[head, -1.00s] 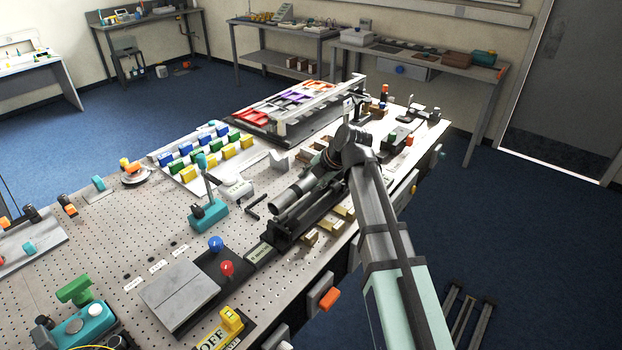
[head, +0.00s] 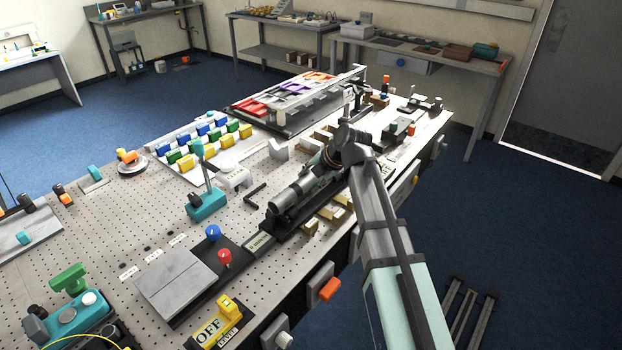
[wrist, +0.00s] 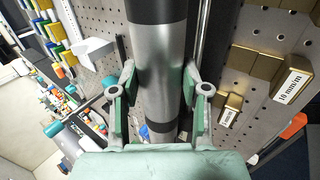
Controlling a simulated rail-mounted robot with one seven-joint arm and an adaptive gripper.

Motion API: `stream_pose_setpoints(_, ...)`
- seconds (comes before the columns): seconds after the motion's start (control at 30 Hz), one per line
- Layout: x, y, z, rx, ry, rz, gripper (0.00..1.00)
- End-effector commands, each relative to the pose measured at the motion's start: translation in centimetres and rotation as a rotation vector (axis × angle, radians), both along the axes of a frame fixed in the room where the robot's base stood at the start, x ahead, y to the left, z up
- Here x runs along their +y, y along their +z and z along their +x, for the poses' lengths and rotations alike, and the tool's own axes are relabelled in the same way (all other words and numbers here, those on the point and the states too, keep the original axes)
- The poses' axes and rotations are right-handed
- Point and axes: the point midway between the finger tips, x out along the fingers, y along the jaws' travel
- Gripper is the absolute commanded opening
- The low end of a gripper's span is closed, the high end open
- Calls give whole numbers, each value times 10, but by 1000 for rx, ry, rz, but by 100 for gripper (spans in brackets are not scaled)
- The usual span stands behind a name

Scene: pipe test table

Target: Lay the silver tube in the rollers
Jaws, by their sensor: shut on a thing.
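The silver tube (wrist: 160,60) has dark bands and runs lengthwise between my fingers in the wrist view. My gripper (wrist: 160,100) is shut on it, one green-padded finger on each side. In the head view the tube (head: 292,194) points toward the lower left, over or in the long black fixture (head: 285,226) along the table's right side. The rollers are largely hidden by the tube and my arm. I cannot tell whether the tube touches them. My gripper (head: 326,172) is partly hidden behind my wrist in the head view.
Brass blocks (head: 333,212) stand close beside the fixture, with labels visible in the wrist view. A teal stand with a lever (head: 206,204) and a black hex key (head: 255,190) lie to the left. Blue (head: 213,233) and red (head: 224,257) knobs stand before the fixture's near end.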

Motion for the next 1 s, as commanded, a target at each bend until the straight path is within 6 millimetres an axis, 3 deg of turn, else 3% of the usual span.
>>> stream_pose_setpoints(0.77, 0, -8, 0, -1, 0, 1, 0)
stream_pose_setpoints(0.8, 0, -7, 0, -1, 0, 1, 52)
stream_pose_setpoints(0.87, 0, -7, 0, -1, 0, 1, 74)
stream_pose_setpoints(1.0, 0, -7, 0, 0, 0, 0, 75)
